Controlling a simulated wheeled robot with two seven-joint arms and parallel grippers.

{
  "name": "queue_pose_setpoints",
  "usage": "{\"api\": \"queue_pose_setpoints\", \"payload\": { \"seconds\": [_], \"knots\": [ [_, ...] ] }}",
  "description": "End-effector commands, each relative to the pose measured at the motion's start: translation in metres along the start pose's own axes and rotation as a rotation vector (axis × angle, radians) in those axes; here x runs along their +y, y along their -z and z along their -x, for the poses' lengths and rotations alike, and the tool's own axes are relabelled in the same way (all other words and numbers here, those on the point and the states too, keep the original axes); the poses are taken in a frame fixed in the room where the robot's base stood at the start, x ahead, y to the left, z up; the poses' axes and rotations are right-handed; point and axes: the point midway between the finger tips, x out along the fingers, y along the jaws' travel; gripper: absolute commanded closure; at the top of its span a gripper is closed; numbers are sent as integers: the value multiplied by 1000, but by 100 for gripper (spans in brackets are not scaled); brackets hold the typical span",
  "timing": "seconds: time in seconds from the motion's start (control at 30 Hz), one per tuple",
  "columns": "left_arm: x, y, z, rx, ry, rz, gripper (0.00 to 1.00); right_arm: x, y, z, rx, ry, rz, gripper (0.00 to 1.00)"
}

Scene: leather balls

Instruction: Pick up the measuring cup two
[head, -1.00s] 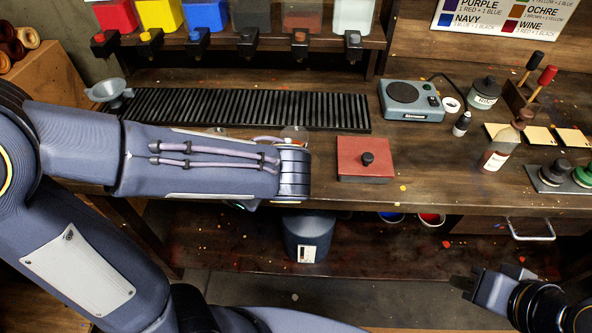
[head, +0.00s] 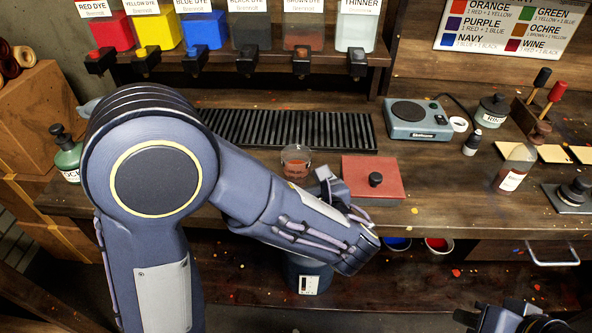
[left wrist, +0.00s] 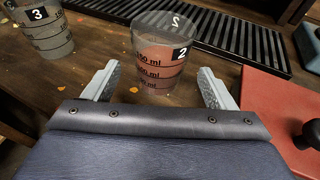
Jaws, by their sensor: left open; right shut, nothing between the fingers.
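Measuring cup two (head: 296,160) is clear with a reddish content and stands upright on the bench, left of the red slab. In the left wrist view, the cup (left wrist: 160,62) shows its black "2" label and stands just beyond and between my left fingertips, with space on both sides. My left gripper (left wrist: 158,84) is open and empty; in the head view it is seen edge-on beside the cup and partly hidden by its own arm. My right gripper (head: 494,312) is shut and empty at the lower right edge, far from the cup.
Measuring cup three (left wrist: 45,30) stands left of cup two. The red slab (head: 385,180) with a black knob lies close on the right. A black slatted grate (head: 300,128) runs behind. A hot plate (head: 416,118) and a bottle (head: 515,168) stand farther right.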

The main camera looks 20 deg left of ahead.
Motion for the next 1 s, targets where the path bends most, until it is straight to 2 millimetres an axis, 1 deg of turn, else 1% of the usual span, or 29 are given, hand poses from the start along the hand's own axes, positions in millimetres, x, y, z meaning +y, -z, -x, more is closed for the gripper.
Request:
{"api": "queue_pose_setpoints", "payload": {
  "seconds": [0.2,0.3,0.4,0.6,0.63,1.0],
  "knots": [
    [1,6,-32,1,-5,-1,21,1,-1,-2,0,0,0,100],
    [0,5,-44,1,-3,0,21,1,-1,-2,0,0,0,100],
    [0,5,-50,2,-2,1,21,1,-1,-2,0,0,0,100],
    [0,5,-51,2,-1,1,21,1,-1,-2,0,0,0,100],
    [0,5,-51,2,-1,1,23,1,-1,-2,0,0,0,100],
    [0,5,-50,2,-1,1,71,1,-1,-2,0,0,0,100]
  ]
}}
